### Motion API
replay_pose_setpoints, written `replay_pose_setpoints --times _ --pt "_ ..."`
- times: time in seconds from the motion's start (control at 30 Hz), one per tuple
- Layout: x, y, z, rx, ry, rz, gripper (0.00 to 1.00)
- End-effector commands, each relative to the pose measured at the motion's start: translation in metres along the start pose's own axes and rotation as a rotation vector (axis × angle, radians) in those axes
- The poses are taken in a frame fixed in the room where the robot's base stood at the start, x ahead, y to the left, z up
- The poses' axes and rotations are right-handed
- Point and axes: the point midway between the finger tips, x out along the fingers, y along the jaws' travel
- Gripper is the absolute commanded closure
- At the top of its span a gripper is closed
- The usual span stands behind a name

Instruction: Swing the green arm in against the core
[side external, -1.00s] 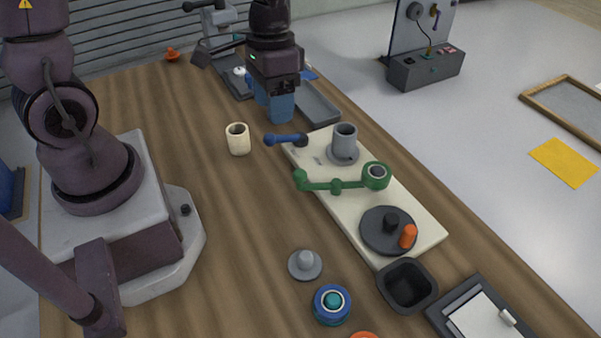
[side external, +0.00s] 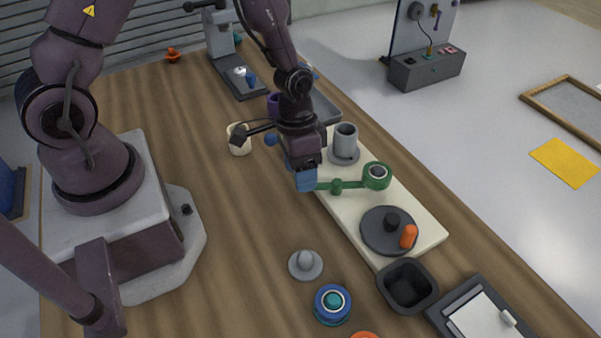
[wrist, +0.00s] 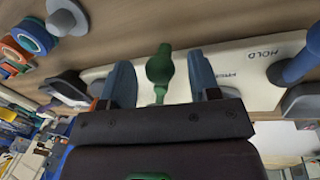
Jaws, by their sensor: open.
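The green arm (side external: 345,185) lies across the cream board (side external: 425,223), with its round ring end (side external: 377,172) at the right. In the wrist view, the green knob (wrist: 160,66) sits between the two blue fingers of my gripper (wrist: 159,72), which are open with space on both sides. I cannot tell whether either finger touches it.
A dark disc with an orange peg (side external: 409,236) is at the board's near end.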

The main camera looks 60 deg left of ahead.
Motion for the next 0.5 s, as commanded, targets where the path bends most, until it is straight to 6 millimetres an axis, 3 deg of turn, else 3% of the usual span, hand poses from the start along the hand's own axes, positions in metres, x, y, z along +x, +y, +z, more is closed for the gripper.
replay_pose_setpoints --times 0.13,0.43,0.5 --pt "0.0101 0.0001 0.0003 0.001 -0.001 0.0 0.44" --pt "0.0117 -0.0001 0.0002 0.0 0.0 -0.001 0.44" --pt "0.0116 -0.0001 0.0002 0.0 0.0 -0.001 0.6"
